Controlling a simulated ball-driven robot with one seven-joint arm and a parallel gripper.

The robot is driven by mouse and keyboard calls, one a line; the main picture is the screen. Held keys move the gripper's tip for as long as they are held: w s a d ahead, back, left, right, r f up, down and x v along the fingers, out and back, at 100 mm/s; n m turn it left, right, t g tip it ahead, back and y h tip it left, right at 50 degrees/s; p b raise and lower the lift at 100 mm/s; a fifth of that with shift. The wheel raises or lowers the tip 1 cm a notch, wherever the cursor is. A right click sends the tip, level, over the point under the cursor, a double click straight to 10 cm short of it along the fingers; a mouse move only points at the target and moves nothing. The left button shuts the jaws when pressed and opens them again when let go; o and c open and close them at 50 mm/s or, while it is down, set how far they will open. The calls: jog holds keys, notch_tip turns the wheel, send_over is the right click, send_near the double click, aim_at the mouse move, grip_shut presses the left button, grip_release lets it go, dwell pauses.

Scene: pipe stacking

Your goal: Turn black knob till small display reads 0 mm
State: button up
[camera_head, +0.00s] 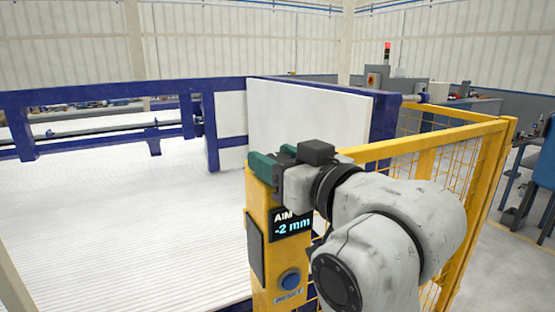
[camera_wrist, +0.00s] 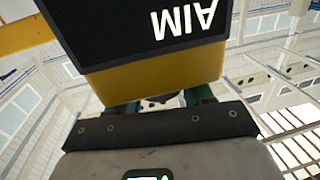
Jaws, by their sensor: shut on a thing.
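The small display (camera_head: 292,225) on the yellow post (camera_head: 262,278) reads "AIM -2 mm" in the head view. In the wrist view the display (camera_wrist: 120,30) is upside down and only "AIM" shows. My gripper (camera_head: 275,160) is at the top of the post, with its green fingers on the post's upper end. In the wrist view my gripper (camera_wrist: 162,104) is shut, its fingers running behind the post's yellow edge. The black knob is mostly hidden; only a dark bit shows between the fingers.
A blue button (camera_head: 290,280) marked RESET is on the post below the display. A yellow mesh fence (camera_head: 470,160) stands behind and right of my arm. A white panel (camera_head: 308,118) in a blue frame is behind the post. A white ribbed surface (camera_head: 110,220) spreads to the left.

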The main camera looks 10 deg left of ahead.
jog(key=shift+c, duration=0.5)
jog(key=shift+m+t+h+p, duration=0.5)
jog(key=shift+m+t+h, duration=0.1)
jog(key=shift+h, duration=0.1)
jog(key=shift+m+t+h+p, duration=0.55)
jog(key=shift+m+t+h, duration=0.7)
jog(key=shift+h, duration=0.65)
jog(key=o, duration=0.9)
jog(key=shift+o, duration=0.2)
jog(key=b+v, duration=0.1)
jog(key=v, duration=0.9)
jog(key=shift+s+d, duration=0.25)
jog(key=shift+s, duration=0.1)
